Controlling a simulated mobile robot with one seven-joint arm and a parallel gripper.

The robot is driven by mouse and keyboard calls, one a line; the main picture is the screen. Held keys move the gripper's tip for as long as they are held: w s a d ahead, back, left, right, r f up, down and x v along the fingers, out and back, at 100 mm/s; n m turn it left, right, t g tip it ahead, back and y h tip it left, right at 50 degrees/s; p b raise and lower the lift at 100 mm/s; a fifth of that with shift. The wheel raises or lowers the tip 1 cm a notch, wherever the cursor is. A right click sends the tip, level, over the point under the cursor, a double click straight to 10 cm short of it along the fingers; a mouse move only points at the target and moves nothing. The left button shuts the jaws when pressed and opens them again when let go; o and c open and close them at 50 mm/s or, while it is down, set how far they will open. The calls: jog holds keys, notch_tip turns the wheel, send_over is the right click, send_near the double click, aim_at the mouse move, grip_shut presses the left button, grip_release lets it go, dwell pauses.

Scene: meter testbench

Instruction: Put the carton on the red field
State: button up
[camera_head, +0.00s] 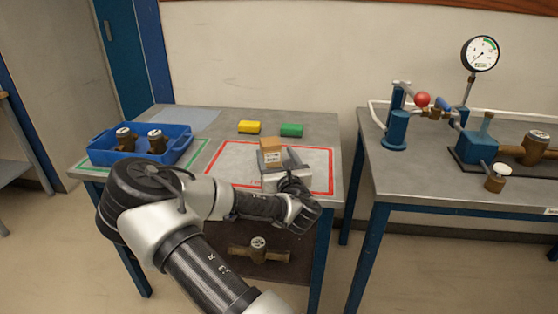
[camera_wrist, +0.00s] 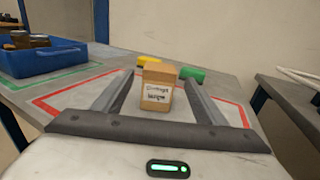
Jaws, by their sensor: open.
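The carton (camera_head: 270,152) is a small brown box with a white label. It appears to stand upright inside the red-outlined field (camera_head: 235,160) on the left table. In the wrist view the carton (camera_wrist: 157,88) sits between the two fingers of my gripper (camera_wrist: 159,78), with a gap on each side. My gripper (camera_head: 274,166) is open and low over the red field. In the head view it hides the carton's lower part and some of the field; in the wrist view its body hides the field's near side.
A yellow block (camera_head: 249,127) and a green block (camera_head: 291,130) lie behind the field. A blue bin (camera_head: 103,158) with brass meters is at left in a green outline. A right table (camera_head: 385,165) carries pipework and a gauge, across a gap.

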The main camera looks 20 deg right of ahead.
jog(key=v, duration=0.5)
dwell(0.4)
